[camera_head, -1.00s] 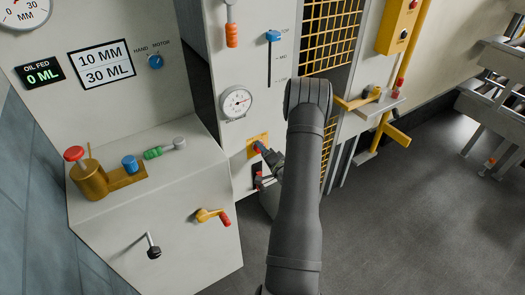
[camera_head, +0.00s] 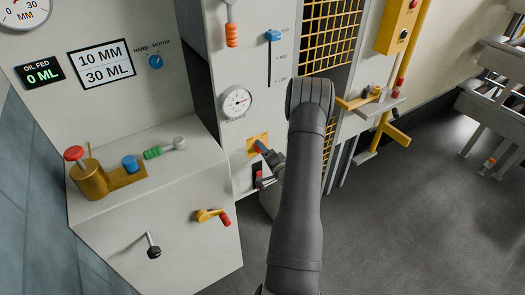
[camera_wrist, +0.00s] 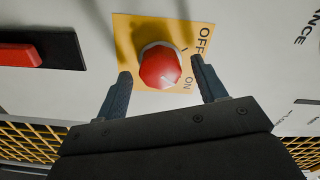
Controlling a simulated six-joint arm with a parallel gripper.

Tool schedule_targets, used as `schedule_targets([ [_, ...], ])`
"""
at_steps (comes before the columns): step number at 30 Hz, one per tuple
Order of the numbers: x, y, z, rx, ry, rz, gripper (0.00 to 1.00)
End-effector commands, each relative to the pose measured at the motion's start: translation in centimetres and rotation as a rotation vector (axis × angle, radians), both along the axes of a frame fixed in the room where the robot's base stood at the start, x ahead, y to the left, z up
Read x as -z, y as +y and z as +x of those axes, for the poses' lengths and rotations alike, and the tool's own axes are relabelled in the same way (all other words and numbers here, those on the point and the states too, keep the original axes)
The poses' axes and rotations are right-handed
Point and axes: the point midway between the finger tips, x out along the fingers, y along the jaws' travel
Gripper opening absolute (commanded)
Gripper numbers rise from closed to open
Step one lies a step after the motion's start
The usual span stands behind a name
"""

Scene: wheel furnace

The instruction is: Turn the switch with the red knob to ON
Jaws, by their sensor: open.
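The red knob (camera_wrist: 160,68) sits on a yellow plate (camera_wrist: 128,40) marked OFF and ON in the wrist view. In the head view the yellow plate (camera_head: 251,149) is on the grey panel below the dial, with the red knob (camera_head: 259,146) partly hidden by my gripper. My gripper (camera_wrist: 160,80) is open, with one fingertip on each side of the knob. A gap shows between each finger and the knob in the wrist view. Which setting the knob points to is not clear.
A red-handled switch in a black housing (camera_wrist: 66,50) lies left of the yellow plate in the wrist view. A round dial (camera_head: 236,101) is above the plate. Yellow mesh (camera_head: 330,40) stands to the right.

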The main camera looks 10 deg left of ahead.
Motion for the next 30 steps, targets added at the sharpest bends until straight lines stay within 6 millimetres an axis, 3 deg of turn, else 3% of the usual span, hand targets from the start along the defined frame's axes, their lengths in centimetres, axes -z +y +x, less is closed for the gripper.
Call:
schedule_targets([
  [18, 0.0, -9.6, -9.4, 0.004, 0.002, 0.002, 0.65],
  [30, 0.0, -11.8, -11.9, 0.0, 0.0, 0.0, 0.65],
])
